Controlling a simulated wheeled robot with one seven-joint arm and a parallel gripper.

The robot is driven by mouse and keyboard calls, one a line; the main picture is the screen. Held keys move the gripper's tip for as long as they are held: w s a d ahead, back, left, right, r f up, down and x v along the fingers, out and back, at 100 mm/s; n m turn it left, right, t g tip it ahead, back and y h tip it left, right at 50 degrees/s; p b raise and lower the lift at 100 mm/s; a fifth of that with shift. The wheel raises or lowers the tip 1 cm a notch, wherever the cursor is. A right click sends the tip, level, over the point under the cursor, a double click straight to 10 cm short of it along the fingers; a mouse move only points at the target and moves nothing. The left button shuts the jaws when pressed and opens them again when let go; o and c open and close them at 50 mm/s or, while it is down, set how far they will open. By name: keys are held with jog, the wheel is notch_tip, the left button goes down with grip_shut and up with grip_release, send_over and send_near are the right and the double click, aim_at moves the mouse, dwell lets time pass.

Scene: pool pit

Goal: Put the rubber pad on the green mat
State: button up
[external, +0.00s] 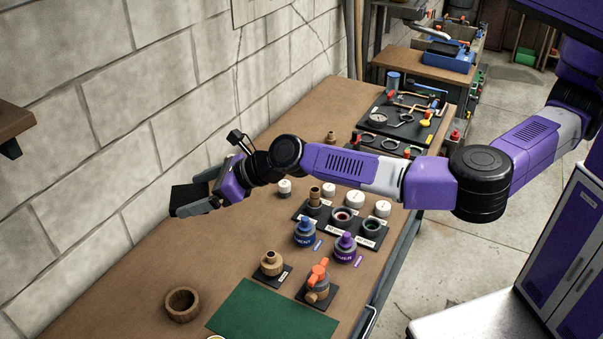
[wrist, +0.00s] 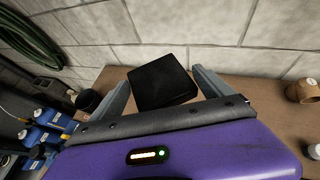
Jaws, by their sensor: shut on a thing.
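The rubber pad (external: 187,199) is a flat black square piece. My gripper (external: 206,191) is shut on it and holds it near the block wall, above the left side of the workbench. In the wrist view the pad (wrist: 163,82) sits between the two grey fingers of my gripper (wrist: 164,88). The green mat (external: 268,316) lies flat on the near part of the bench, partly cut off by the bottom edge of the external view. The pad is apart from the mat, up and to the left of it in that view. The mat's visible surface is bare.
Blue (external: 304,233) and purple (external: 344,247) bottles and several white caps stand farther back. The block wall (external: 110,180) borders the bench.

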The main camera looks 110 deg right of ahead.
jog(key=a+f, duration=0.1)
jog(key=a, duration=0.3)
jog(key=a+f+p, duration=0.1)
jog(key=a, duration=0.3)
jog(key=a+f+p, duration=0.1)
jog(key=a, duration=0.3)
jog(key=shift+s+a+f, duration=0.1)
jog(key=shift+s+a, duration=0.05)
jog(key=shift+s, duration=0.25)
jog(key=m+g+h+p, duration=0.1)
jog(key=m+g+h, duration=0.1)
jog(key=m+h, duration=0.1)
send_over(264, 320)
notch_tip(264, 320, down, 7)
notch_tip(264, 320, down, 15)
jog(key=b, duration=0.7)
jog(key=shift+f, duration=0.1)
jog(key=shift+f+b, duration=1.95)
jog(key=shift+f, duration=0.45)
jog(key=shift+f, duration=0.1)
